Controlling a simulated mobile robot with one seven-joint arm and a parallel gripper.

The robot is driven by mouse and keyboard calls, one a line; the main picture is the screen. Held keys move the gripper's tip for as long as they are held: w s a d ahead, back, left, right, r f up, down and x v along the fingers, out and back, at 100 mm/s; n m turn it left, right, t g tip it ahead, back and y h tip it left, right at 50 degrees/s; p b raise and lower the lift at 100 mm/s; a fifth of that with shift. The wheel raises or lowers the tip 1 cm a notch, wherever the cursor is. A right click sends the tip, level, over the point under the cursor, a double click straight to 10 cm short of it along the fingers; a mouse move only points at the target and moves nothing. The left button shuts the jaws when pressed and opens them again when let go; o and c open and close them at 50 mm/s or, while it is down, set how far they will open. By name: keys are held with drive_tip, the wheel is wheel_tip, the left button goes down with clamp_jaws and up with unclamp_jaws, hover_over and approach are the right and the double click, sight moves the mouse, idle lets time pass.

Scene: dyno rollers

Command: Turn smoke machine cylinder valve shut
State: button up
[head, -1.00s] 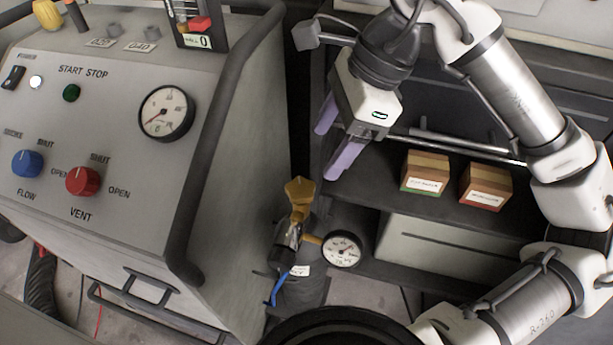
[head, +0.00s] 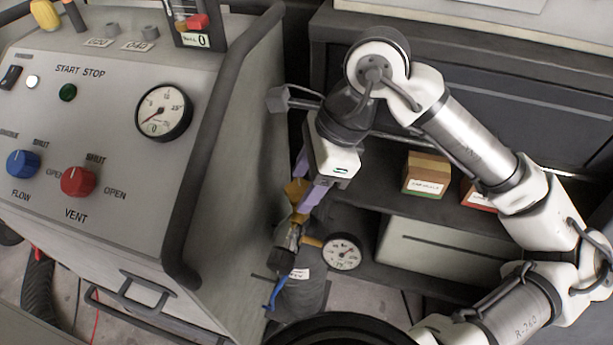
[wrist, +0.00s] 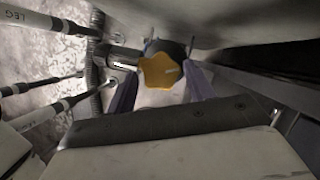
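The cylinder valve's yellow knob (head: 297,190) tops the dark gas cylinder (head: 300,299) between the smoke machine and the shelf. In the wrist view the knob (wrist: 160,71) shows as a lobed yellow handwheel between my two purple fingers. My gripper (head: 300,197) is open, with its fingers pointing down on either side of the knob. The wrist view shows a gap between the knob and the left finger; whether the right finger touches cannot be told. In the head view the fingers partly cover the knob.
The smoke machine (head: 95,130) stands close on the left, with blue and red knobs and a gauge. A cylinder gauge (head: 342,251) sits right of the valve. The shelf at right holds small boxes (head: 427,174). Several hoses and rods (wrist: 40,100) lie left in the wrist view.

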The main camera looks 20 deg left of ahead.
drive_tip(key=c, duration=0.6)
drive_tip(key=shift+f+m+b, duration=0.25)
drive_tip(key=shift+m+b, duration=0.05)
drive_tip(key=shift+b, duration=0.45)
drive_tip(key=m+b, duration=0.1)
drive_tip(key=b, duration=0.1)
drive_tip(key=shift+d+f+m+t+b, duration=0.1)
drive_tip(key=shift+f+m+t+b, duration=0.05)
drive_tip(key=shift+m+t+b, duration=0.2)
drive_tip(key=shift+s+m+t+b, duration=0.15)
drive_tip(key=shift+m+t+b, duration=0.3)
drive_tip(key=shift+m+b, duration=0.45)
drive_tip(key=shift+r+m, duration=0.4)
drive_tip(key=shift+m, duration=0.05)
drive_tip(key=o, duration=1)
drive_tip(key=shift+y, duration=0.3)
